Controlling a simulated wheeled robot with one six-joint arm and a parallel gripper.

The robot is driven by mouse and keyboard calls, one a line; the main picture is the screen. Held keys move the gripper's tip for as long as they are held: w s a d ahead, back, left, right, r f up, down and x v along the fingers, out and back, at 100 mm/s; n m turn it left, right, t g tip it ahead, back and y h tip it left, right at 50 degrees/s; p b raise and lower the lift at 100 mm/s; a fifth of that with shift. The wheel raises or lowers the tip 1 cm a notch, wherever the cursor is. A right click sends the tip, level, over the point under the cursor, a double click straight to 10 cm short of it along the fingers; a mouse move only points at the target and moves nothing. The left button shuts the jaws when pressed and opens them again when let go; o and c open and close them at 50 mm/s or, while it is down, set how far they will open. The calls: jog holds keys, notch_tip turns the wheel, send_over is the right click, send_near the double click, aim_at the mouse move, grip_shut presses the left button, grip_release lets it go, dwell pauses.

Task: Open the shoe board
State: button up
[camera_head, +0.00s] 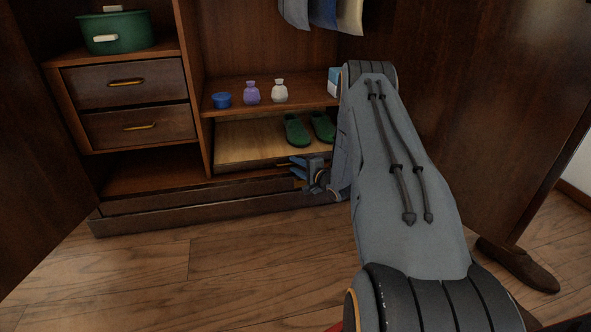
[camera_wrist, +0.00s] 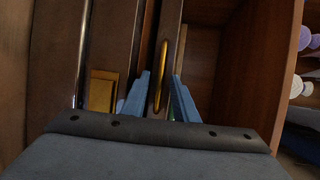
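The shoe board (camera_head: 245,142) is a light wooden board low in the armoire's middle section, with green shoes (camera_head: 297,131) on it. Its dark front edge is partly hidden by my gripper and arm. My gripper (camera_head: 299,172) is at this front edge, toward its right part. In the wrist view, turned on its side, a long brass handle (camera_wrist: 160,68) on a narrow wooden front lies between the two blue fingers of my gripper (camera_wrist: 160,78). The fingers are apart, one on each side of the handle. I cannot tell whether they touch it.
A shelf above the board holds a blue jar (camera_head: 222,100), a purple bottle (camera_head: 252,92) and a white bottle (camera_head: 279,91). Armoire doors stand open at both sides. The floor (camera_head: 230,260) in front is clear.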

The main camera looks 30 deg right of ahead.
grip_shut()
dwell(1.4)
